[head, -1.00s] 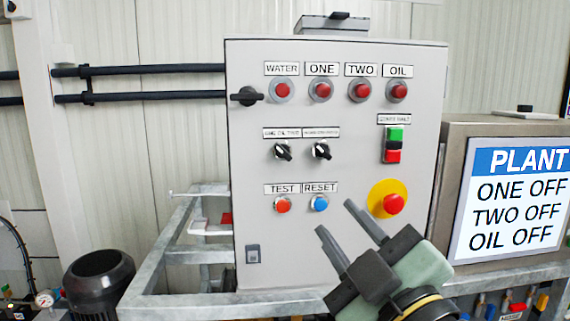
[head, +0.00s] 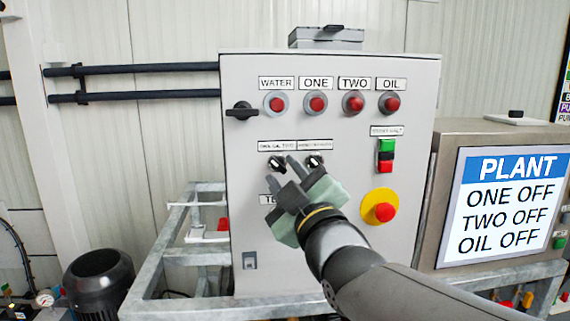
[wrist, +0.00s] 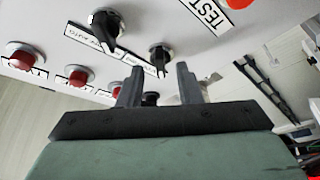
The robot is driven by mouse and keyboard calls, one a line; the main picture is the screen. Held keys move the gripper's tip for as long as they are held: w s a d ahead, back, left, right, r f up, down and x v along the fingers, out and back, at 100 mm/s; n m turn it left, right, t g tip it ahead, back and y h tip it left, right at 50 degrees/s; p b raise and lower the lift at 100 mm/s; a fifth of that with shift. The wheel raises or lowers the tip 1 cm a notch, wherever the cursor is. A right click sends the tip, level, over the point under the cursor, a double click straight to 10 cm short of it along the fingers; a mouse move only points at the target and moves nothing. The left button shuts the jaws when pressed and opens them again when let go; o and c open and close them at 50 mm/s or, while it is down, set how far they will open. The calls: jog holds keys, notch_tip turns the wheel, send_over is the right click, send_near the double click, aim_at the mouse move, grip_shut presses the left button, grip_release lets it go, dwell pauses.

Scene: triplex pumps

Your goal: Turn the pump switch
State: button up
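Two black selector switches sit on the grey control panel (head: 345,240): the left one (head: 277,163) and the right one (head: 313,161), each under a label too blurred to read. My gripper (head: 281,170) is in front of the panel, its fingertips close to the left switch. In the wrist view my gripper (wrist: 159,78) is open and empty. The left switch (wrist: 160,57) lies just beyond the fingertips, in line with the gap between them; contact cannot be told. The right switch (wrist: 105,28) shows off to one side. The task's "pump switch" is not identifiable by label.
Red lamps marked WATER (head: 276,103), ONE, TWO and OIL are above. A red emergency button (head: 384,212) on yellow and a green-red button pair (head: 386,155) are at right. A screen (head: 508,207) reads ONE OFF, TWO OFF, OIL OFF.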

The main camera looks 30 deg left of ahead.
jog(key=shift+w+a+r, duration=0.15)
jog(key=shift+w+a, duration=0.2)
jog(key=shift+a, duration=0.15)
grip_shut()
